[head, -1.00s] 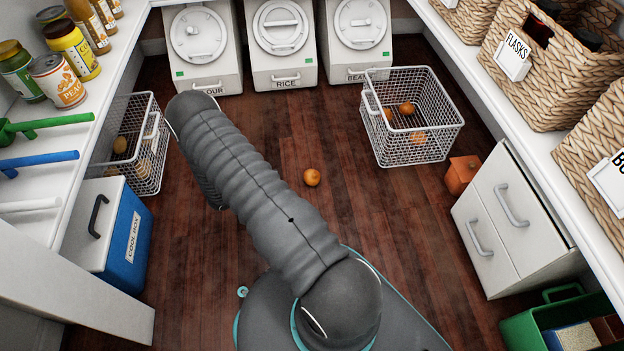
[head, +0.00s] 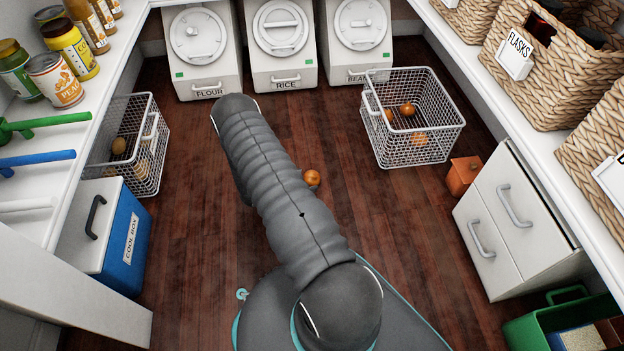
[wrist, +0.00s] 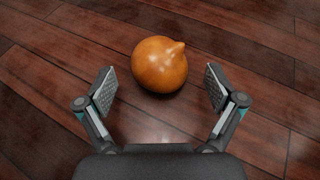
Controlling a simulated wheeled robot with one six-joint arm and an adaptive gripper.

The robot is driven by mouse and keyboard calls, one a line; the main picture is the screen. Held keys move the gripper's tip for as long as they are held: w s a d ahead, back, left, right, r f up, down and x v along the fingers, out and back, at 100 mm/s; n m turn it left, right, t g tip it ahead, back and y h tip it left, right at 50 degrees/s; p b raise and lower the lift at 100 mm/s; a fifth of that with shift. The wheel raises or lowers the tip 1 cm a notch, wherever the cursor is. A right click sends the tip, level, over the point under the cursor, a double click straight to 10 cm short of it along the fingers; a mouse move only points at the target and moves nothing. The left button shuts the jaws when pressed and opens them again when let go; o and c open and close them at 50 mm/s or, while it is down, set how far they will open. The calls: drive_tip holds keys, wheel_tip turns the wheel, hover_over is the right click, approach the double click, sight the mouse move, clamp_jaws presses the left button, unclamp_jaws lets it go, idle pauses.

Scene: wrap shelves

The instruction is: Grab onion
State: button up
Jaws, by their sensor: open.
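An orange-brown onion (head: 313,178) lies on the dark wooden floor, partly covered by my arm in the head view. In the wrist view the onion (wrist: 160,64) lies with its pointed tip up and to the right. My gripper (wrist: 160,90) is open and empty, with one finger to the left and one to the right of the onion, and neither touches it. The onion sits slightly beyond the line between the fingertips. My gripper is hidden in the head view. More onions (head: 407,109) lie in the white wire basket (head: 440,135) at the right.
White bins (head: 285,50) line the back. A small orange box (head: 462,175) and white drawers (head: 510,215) stand at the right. The floor around the onion is clear.

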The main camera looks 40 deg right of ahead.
sight(312, 178)
drive_tip(key=shift+x, duration=1.6)
drive_tip(key=c, duration=1.3)
drive_tip(key=shift+c, duration=0.2)
